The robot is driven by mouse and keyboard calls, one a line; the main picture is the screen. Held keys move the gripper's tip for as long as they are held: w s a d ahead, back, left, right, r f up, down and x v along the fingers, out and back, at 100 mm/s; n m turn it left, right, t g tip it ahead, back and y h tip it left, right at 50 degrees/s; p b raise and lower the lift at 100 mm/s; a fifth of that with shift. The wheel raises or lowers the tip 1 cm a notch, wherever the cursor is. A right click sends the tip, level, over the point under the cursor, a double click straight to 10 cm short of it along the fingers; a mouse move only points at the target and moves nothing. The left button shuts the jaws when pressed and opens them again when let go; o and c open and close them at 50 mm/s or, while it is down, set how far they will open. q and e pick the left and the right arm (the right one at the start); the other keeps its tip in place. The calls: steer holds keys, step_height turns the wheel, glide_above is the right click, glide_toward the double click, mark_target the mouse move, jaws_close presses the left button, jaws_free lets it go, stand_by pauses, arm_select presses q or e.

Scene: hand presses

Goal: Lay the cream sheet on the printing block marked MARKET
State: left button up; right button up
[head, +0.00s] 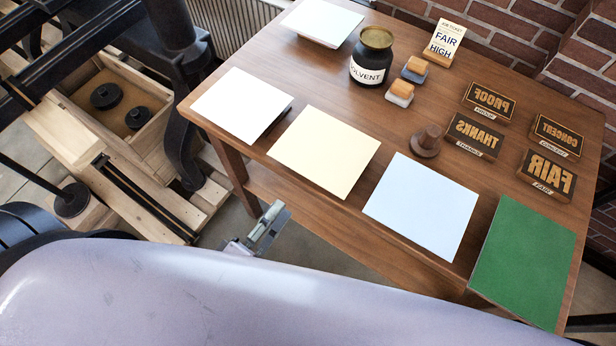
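The cream sheet (323,150) lies flat at the front edge of the wooden table, overhanging it slightly, between a white sheet and a pale blue sheet. Printing blocks stand at the right: PROOF (488,101), THANKS (474,133), CONCERT (557,136) and FAIR (546,178), with mirrored letters and small labels. I see no block marked MARKET. My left gripper (268,226) shows small and partly hidden, below and in front of the table edge, apart from the cream sheet. Its finger opening is unclear. My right gripper is not in view.
Nearby lie a white sheet (241,103), a blue sheet (421,205), a green sheet (523,260) and another white sheet (322,21). A press with a wooden box (118,105) is left.

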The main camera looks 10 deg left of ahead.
mark_target(303, 171)
arm_select(q)
steer(key=x, duration=0.8)
steer(key=shift+w, duration=0.35)
steer(key=shift+w+d+f+p, duration=0.1)
steer(key=shift+w+d+p, duration=0.25)
steer(key=shift+w, duration=0.3)
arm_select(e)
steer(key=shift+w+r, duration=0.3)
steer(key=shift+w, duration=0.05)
arm_select(q)
jaws_close()
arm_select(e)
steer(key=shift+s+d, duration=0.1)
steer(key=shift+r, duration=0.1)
arm_select(q)
step_height(303, 171, up, 3)
steer(key=p, duration=0.3)
steer(key=shift+r, duration=0.2)
steer(key=shift+f, duration=0.2)
steer(key=s+a+r+p, duration=0.2)
steer(key=s+r+p, duration=0.1)
steer(key=s, duration=0.3)
steer(key=shift+s+a, duration=0.2)
steer(key=shift+s, duration=0.15)
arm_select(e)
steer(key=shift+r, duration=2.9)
arm_select(q)
steer(key=shift+w+r, duration=0.1)
